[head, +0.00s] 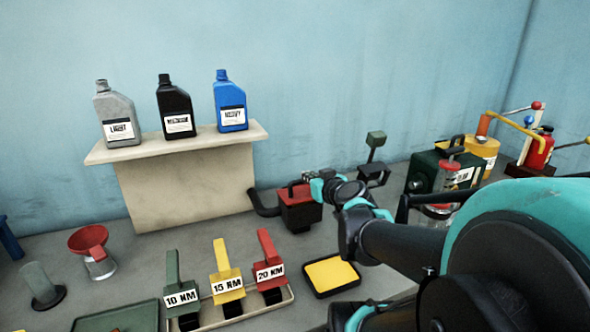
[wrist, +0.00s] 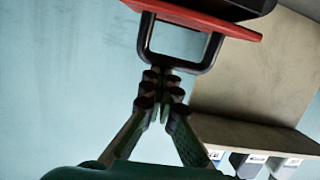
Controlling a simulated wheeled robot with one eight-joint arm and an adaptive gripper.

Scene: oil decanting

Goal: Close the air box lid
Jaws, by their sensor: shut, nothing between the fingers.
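The air box (head: 299,217) is a small red and dark box in the middle of the head view, with a black hose at its left. Its red lid (wrist: 190,18) fills the top of the wrist view, lying over a dark body. A black loop handle (wrist: 208,52) stands out from the lid. My gripper (wrist: 163,82) is shut and empty, its fingertips close to the handle's bar; I cannot tell whether they touch. In the head view my gripper (head: 309,178) is just above the box and partly hides its top. Whether the lid is fully down is unclear.
A shelf (head: 185,180) with grey, black and blue bottles stands at the left. A yellow pad in a black tray (head: 331,276) lies in front of the box. Three labelled levers (head: 221,275) stand front left. A green machine (head: 440,172) stands right, behind my arm.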

